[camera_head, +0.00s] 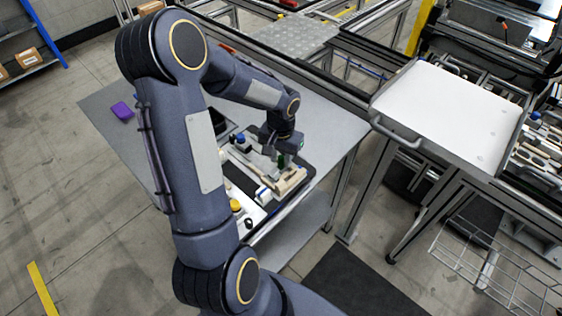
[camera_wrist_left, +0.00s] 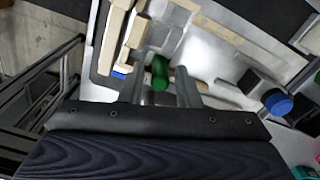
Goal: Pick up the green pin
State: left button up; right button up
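The green pin (camera_wrist_left: 160,73) shows in the left wrist view between the two fingers of my left gripper (camera_wrist_left: 160,88). Gaps show on both sides of it, so the gripper looks open and not closed on it. In the head view the green pin (camera_head: 281,160) is a small dark green spot just below my left gripper (camera_head: 277,153), by the beige fixture blocks. The pin's lower part and its seat are hard to make out. My right gripper is not in view.
Beige fixture pieces (camera_head: 285,184) lie on the table around the gripper. A blue-capped part (camera_wrist_left: 278,102) stands to the right in the wrist view. A yellow knob (camera_head: 235,205) and purple block (camera_head: 122,111) are on the grey table (camera_head: 335,128). A white tray (camera_head: 445,105) stands at right.

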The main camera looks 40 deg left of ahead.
pick_arm(q)
grip_shut()
